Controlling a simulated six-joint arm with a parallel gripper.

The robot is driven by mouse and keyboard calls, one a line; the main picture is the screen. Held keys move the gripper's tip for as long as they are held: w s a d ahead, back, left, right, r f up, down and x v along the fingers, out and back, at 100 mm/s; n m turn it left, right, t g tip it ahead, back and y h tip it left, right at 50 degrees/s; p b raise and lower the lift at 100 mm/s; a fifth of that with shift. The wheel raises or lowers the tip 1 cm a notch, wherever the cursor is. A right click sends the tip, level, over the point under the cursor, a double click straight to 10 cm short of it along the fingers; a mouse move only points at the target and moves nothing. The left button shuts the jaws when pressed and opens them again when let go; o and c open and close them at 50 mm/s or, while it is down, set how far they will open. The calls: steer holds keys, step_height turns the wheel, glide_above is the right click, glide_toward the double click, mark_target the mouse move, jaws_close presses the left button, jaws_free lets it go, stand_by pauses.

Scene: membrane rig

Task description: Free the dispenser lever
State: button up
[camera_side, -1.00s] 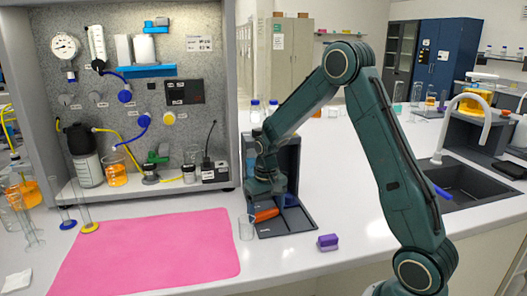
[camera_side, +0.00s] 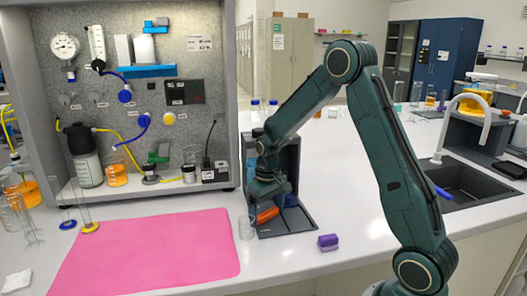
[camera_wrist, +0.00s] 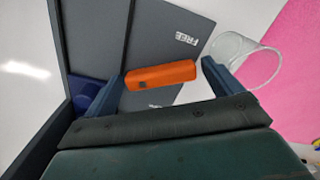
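The orange lever (camera_side: 267,215) is low in the front of the dark grey dispenser (camera_side: 297,221), close under my gripper (camera_side: 268,200). In the wrist view the lever (camera_wrist: 162,75) lies between the two fingers of my gripper (camera_wrist: 163,72), its long side running across the gap. The fingers are apart, with a narrow gap visible at each end of the lever, so my gripper is open around it. The word FREE is printed on the grey panel (camera_wrist: 172,30) beyond the lever. In the side view my gripper hides part of the dispenser.
A clear glass beaker (camera_side: 246,227) stands close to the left of the dispenser, near my right finger in the wrist view. A purple block (camera_side: 328,241) lies to the right front. A pink mat (camera_side: 150,255) covers the left bench.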

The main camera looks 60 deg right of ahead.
steer(key=shift+o, duration=0.4)
steer(key=shift+m, duration=0.3)
